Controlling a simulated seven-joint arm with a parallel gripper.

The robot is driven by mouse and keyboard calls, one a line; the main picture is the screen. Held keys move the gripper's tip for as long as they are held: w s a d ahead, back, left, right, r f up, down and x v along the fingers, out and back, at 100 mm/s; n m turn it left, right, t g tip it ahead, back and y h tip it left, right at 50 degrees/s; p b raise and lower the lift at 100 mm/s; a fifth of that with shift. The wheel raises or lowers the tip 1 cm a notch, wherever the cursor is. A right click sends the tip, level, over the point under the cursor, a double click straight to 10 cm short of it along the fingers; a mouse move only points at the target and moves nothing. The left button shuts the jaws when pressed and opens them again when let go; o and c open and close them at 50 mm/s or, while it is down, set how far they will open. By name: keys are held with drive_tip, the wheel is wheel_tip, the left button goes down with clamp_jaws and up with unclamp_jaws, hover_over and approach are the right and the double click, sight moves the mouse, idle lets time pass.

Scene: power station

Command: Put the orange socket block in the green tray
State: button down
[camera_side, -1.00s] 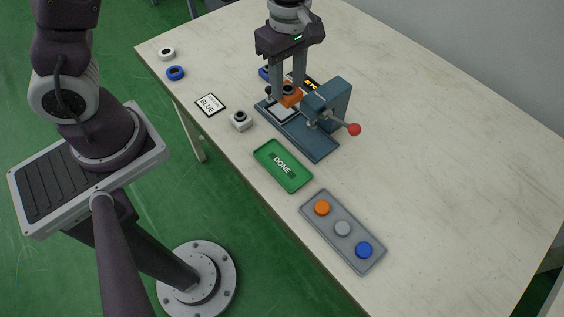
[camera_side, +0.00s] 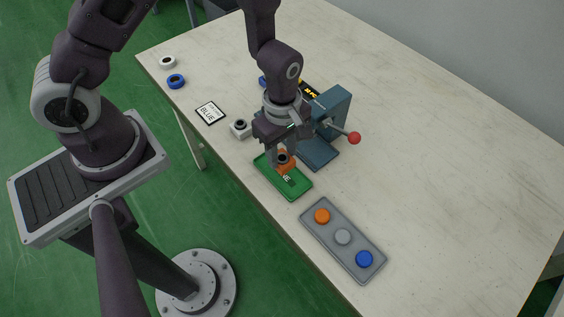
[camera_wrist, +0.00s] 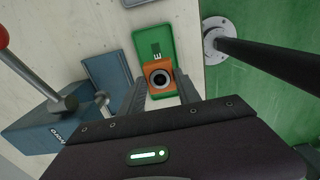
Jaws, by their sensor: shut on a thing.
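The orange socket block (camera_side: 286,166) has a dark round socket on top and is between the fingers of my gripper (camera_side: 281,162). My gripper is shut on it. In the wrist view the block (camera_wrist: 160,77) sits between the two fingers (camera_wrist: 160,92). The green tray (camera_side: 299,189) is under the block, and its DONE label is partly covered. In the wrist view the tray (camera_wrist: 143,40) shows behind and beyond the block. I cannot tell whether the block touches the tray floor or hangs just above it.
The blue-grey press (camera_side: 330,110) with its red-knobbed lever (camera_side: 354,138) stands just behind the tray.

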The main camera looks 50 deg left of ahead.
drive_tip(key=shift+f, duration=1.9)
drive_tip(key=c, duration=0.9)
unclamp_jaws()
drive_tip(key=shift+f, duration=0.1)
drive_tip(key=shift+o, duration=0.2)
wheel_tip(320, 180, up, 13)
wheel_tip(320, 180, up, 6)
drive_tip(key=m+t+h, duration=0.1)
drive_tip(key=m, duration=0.2)
hover_over(282, 158)
drive_tip(key=s+a+r+m+t+y, duration=0.1)
drive_tip(key=s+a+r+m+t, duration=0.3)
drive_tip(key=s+a+r+m, duration=0.4)
drive_tip(key=s+r+m, duration=0.5)
drive_tip(key=r+m, duration=0.2)
drive_tip(key=shift+s+r+t, duration=0.15)
drive_tip(key=shift+s+t, duration=0.1)
drive_tip(key=shift+t, duration=0.05)
